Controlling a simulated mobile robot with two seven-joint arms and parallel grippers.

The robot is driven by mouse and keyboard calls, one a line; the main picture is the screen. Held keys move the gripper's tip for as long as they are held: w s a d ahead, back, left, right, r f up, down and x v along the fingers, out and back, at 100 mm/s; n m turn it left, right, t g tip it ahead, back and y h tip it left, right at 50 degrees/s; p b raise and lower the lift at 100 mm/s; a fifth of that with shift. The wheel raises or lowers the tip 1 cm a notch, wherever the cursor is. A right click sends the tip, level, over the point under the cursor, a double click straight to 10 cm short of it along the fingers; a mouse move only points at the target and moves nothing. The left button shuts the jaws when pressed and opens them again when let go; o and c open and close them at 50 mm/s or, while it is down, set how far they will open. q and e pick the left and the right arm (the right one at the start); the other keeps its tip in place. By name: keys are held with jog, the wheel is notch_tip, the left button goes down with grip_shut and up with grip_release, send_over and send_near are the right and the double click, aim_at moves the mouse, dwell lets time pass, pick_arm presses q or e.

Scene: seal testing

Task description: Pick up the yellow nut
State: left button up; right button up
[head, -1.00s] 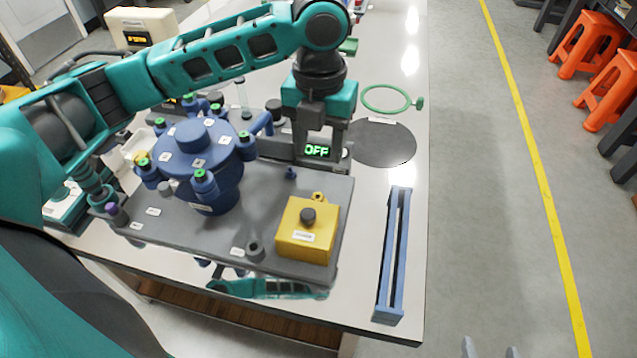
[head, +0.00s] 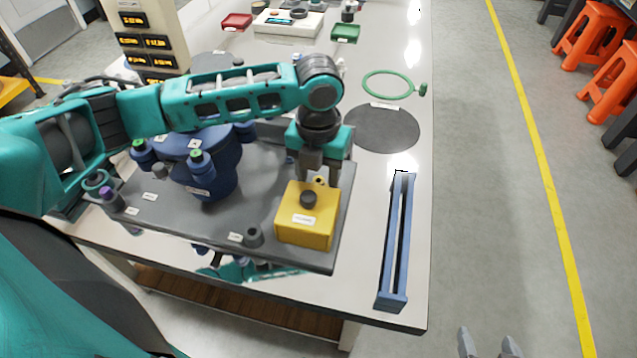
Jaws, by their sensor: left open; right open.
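A small yellow ring-like piece (head: 320,181), which looks like the yellow nut, shows at the back edge of a yellow block (head: 305,227). The block has a dark knob (head: 308,199) on top and stands on the grey base plate. My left gripper (head: 316,183) points down just behind the block. Its fingers are apart, one on each side of the small yellow piece. I cannot tell whether they touch it. My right gripper (head: 489,345) shows only as two separated grey fingertips at the bottom edge, over the floor, with nothing between them.
The grey base plate (head: 285,258) carries a blue vessel (head: 212,170) with green-topped posts, partly hidden by my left arm. A blue slotted rail (head: 397,245) lies to the right. A green ring (head: 388,84) and dark disc (head: 380,128) lie behind it.

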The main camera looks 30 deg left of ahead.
pick_arm(q)
grip_shut()
dwell(0.5)
jog(key=shift+r, duration=0.1)
